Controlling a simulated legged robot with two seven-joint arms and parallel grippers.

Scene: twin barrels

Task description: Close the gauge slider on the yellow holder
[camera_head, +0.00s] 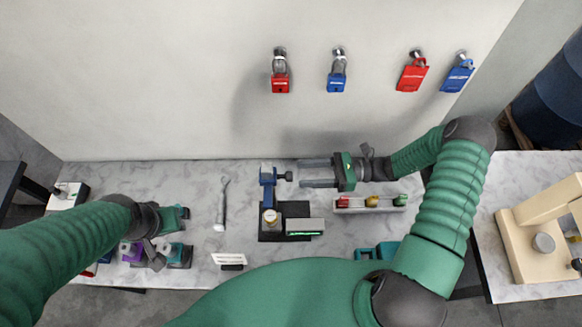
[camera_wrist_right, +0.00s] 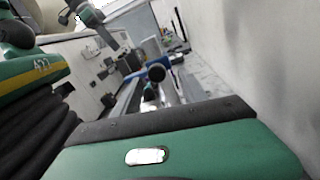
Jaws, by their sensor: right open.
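A blue upright (camera_head: 267,190) with a dark knob (camera_head: 285,176) on its right side stands on a black base (camera_head: 298,209). A round pale dial gauge (camera_head: 271,217) sits at its front. No clearly yellow holder shows on this device. My right gripper (camera_head: 301,173) is open, its two grey fingers pointing left, with the knob close to their tips and roughly between them. In the right wrist view the round dark knob (camera_wrist_right: 156,72) shows ahead, in front of the blue part (camera_wrist_right: 134,76). My left gripper (camera_head: 170,235) is over the left side of the bench; its jaws are unclear.
A rack (camera_head: 345,209) with red, yellow and green pieces stands just below my right gripper. A wrench (camera_head: 222,205) lies left of the device. Purple and teal items (camera_head: 180,257) sit near my left gripper. Padlocks and tags hang on the wall behind.

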